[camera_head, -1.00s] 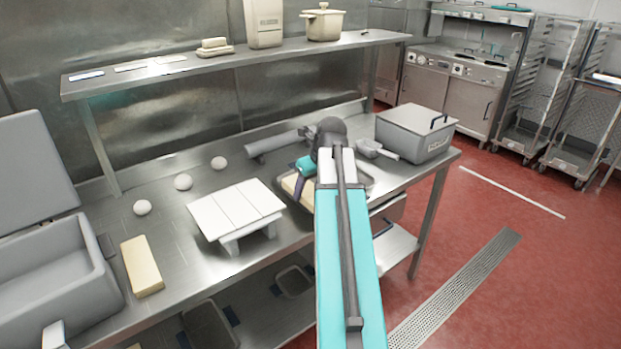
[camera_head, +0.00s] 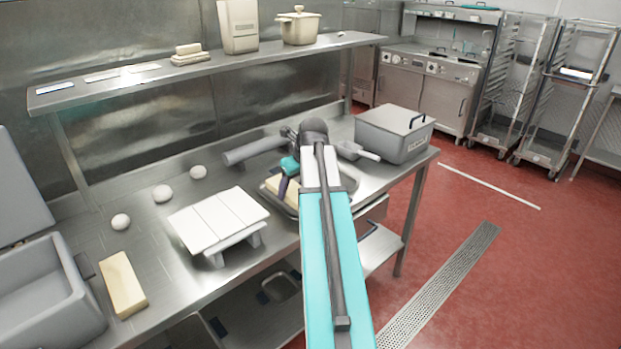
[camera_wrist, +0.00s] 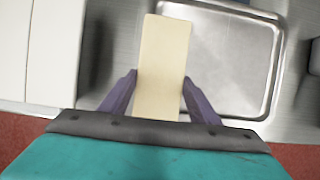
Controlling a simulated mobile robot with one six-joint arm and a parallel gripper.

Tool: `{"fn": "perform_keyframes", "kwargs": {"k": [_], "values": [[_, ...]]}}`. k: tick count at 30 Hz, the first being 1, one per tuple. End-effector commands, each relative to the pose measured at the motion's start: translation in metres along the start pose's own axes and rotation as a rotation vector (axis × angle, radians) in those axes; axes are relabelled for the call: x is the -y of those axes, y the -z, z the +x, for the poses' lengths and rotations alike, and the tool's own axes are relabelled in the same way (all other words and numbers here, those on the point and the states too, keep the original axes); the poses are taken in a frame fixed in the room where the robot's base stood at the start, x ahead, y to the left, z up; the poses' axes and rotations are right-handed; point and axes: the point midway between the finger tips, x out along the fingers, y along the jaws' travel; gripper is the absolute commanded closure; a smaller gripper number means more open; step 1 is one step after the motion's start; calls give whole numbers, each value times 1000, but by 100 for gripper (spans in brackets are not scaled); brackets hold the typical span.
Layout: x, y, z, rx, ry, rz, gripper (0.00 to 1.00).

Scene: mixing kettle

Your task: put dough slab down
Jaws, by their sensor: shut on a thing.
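A pale yellow dough slab (camera_wrist: 163,65) is between the two purple fingers of my gripper (camera_wrist: 160,98) in the wrist view. My gripper is shut on it. In the head view the slab (camera_head: 279,189) shows at the left part of a shallow metal tray (camera_head: 345,184), and my gripper (camera_head: 287,184) is partly hidden by my arm. In the wrist view the slab overlaps the left rim of the tray (camera_wrist: 235,70). I cannot tell whether the slab touches the tray. A second pale slab (camera_head: 123,286) lies on the steel table at the left.
A white slatted stand (camera_head: 218,219) is left of the tray. A grey lidded box (camera_head: 395,133), a scoop (camera_head: 356,151) and a grey roller (camera_head: 254,150) stand near the tray. An open grey bin (camera_head: 45,300) is at the left.

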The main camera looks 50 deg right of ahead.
Motion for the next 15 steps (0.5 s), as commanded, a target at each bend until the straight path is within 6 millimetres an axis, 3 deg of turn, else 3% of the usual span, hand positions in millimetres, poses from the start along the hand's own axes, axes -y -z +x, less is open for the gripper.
{"fn": "perform_keyframes", "kwargs": {"k": [15], "values": [[57,-26,14,1,0,0,87]]}}
